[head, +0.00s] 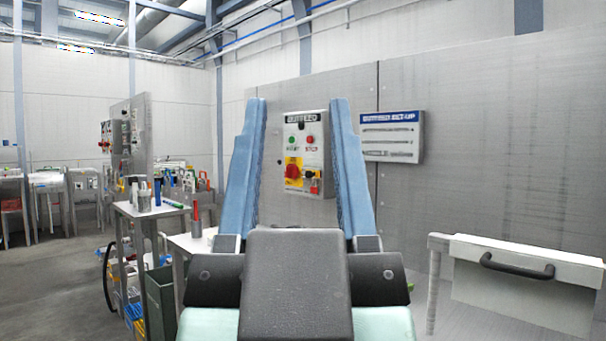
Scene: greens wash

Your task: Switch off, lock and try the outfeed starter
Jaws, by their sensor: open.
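The outfeed starter (305,142) is a grey box on the metal wall panel, labelled "OUTFEED" as far as I can read it. It has a green start button (292,140), a red stop button (310,139) and a red rotary switch handle (292,171) on a yellow plate. A small yellow and dark item, perhaps a padlock (313,183), sits beside the handle at lower right. My gripper (297,108) is open and empty, its two blue fingers framing the box in the view. It looks short of the box; the gap cannot be judged.
A sign board (391,137) hangs to the right of the starter. A white drawer unit (525,282) with a dark handle stands at lower right. A small table (150,209) with bottles stands at left, with bins below. Open floor (50,275) lies at far left.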

